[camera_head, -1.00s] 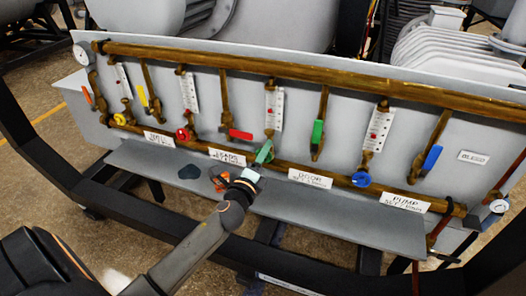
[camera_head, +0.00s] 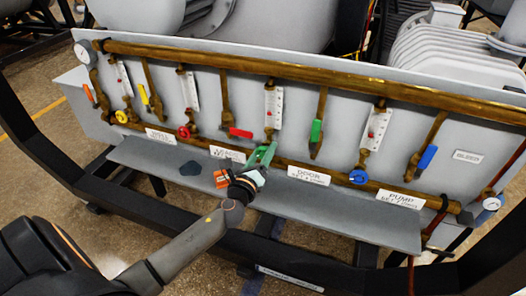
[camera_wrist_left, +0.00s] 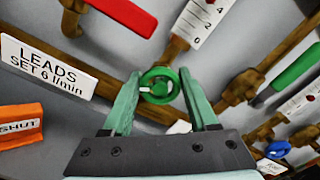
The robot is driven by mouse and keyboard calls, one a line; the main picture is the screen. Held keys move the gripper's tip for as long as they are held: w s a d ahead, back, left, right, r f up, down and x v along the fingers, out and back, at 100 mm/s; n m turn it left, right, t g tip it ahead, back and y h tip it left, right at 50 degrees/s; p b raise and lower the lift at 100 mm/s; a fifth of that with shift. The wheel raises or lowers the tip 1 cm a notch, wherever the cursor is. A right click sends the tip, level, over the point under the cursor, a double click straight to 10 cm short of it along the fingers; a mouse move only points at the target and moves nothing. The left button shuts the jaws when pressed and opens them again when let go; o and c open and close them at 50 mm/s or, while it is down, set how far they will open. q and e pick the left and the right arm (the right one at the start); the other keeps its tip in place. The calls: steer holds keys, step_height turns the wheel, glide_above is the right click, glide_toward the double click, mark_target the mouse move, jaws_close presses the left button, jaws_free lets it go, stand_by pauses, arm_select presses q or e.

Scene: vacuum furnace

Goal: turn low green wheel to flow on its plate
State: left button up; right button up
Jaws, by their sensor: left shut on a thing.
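The low green wheel (camera_wrist_left: 160,86) sits between the two teal fingers of my left gripper (camera_wrist_left: 160,78) in the left wrist view. The fingers stand on either side of its rim, and the gripper is shut on it. A small white mark shows on the wheel's left side. In the head view my left gripper (camera_head: 263,152) reaches up to the lower pipe and mostly hides the wheel. A flow gauge (camera_head: 273,108) with a white scale stands above it; its scale (camera_wrist_left: 205,18) is cut off in the wrist view. My right gripper is not in view.
The panel carries a red wheel (camera_head: 184,132), a blue wheel (camera_head: 358,177), a yellow wheel (camera_head: 121,117) and coloured lever handles. A red lever (camera_wrist_left: 125,14) hangs close above the gripper. An orange SHUT tag (camera_wrist_left: 20,126) and a LEADS plate (camera_wrist_left: 45,68) lie to the left.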

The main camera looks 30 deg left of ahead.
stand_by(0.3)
arm_select(q)
steer(key=o, duration=1.1)
steer(key=shift+o, duration=1.3)
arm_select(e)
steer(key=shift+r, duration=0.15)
arm_select(q)
steer(key=b+v, duration=0.1)
steer(key=v, duration=1.1)
steer(key=shift+s, duration=0.2)
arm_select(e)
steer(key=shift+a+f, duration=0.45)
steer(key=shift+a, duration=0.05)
arm_select(q)
steer(key=shift+d, duration=0.15)
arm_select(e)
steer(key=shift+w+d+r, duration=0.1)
